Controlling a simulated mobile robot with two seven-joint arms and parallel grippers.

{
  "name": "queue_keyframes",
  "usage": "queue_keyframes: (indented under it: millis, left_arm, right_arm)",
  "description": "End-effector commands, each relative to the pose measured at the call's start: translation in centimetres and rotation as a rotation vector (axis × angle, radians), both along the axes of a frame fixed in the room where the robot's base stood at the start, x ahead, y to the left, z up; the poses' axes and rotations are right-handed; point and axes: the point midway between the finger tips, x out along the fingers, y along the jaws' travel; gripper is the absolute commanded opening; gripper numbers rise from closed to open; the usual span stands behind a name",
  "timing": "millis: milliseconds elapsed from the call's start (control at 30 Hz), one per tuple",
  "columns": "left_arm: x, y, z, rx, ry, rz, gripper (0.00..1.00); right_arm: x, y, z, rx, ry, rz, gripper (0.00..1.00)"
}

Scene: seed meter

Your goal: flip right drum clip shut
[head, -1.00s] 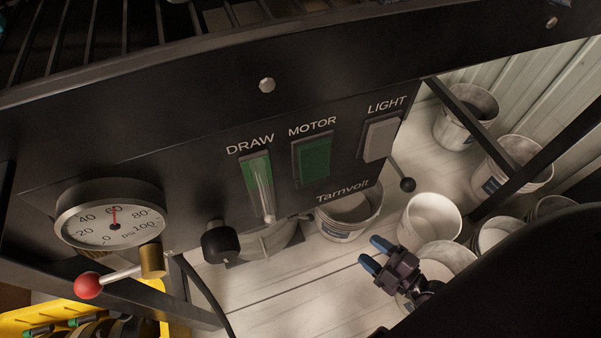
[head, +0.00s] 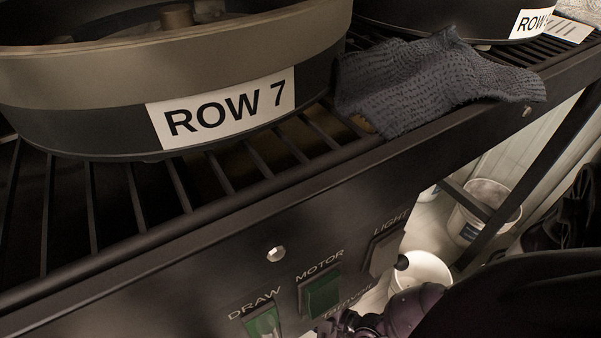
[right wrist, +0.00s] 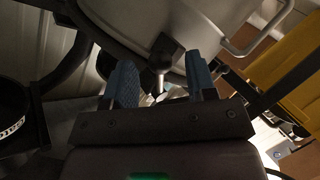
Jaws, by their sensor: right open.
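A larger drum labelled ROW 7 (head: 90,110) stands at the left. I cannot make out a drum clip in the head view. My right arm comes in at the lower right of the head view, its fingertips out of sight. In the right wrist view my right gripper (right wrist: 161,82) is open, its blue fingertips apart with nothing clearly held. A dark knob-like part (right wrist: 165,50) shows beyond and between the fingertips. My left gripper is not in view.
A dark cloth (head: 430,80) lies on the rack's front edge between the drums. Below are the DRAW gauge, MOTOR switch (head: 320,292) and LIGHT switch (head: 384,252). White buckets (head: 470,215) stand beneath. A yellow surface (right wrist: 285,65) is right in the wrist view.

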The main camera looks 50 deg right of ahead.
Motion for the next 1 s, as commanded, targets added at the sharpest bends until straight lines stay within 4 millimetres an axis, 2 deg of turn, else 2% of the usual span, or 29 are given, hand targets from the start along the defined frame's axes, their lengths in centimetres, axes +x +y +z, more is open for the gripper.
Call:
queue_keyframes:
  millis: [200,600,900,933,1000]
  left_arm:
    - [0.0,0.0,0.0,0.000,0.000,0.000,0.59]
    - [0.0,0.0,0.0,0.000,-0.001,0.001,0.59]
    - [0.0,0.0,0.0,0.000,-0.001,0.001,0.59]
    - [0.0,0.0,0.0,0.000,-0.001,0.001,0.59]
    - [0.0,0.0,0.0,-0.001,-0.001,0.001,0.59]
  right_arm:
    - [2.0,0.7,-0.6,0.000,-0.001,0.001,0.52]
    - [2.4,0.8,-0.8,-0.001,0.000,0.000,0.50]
    - [2.4,0.7,-0.8,-0.001,0.000,0.000,0.04]
    - [2.4,0.7,-0.8,-0.001,0.000,0.000,0.00]
    - [2.4,0.7,-0.8,-0.001,0.000,0.000,0.00]
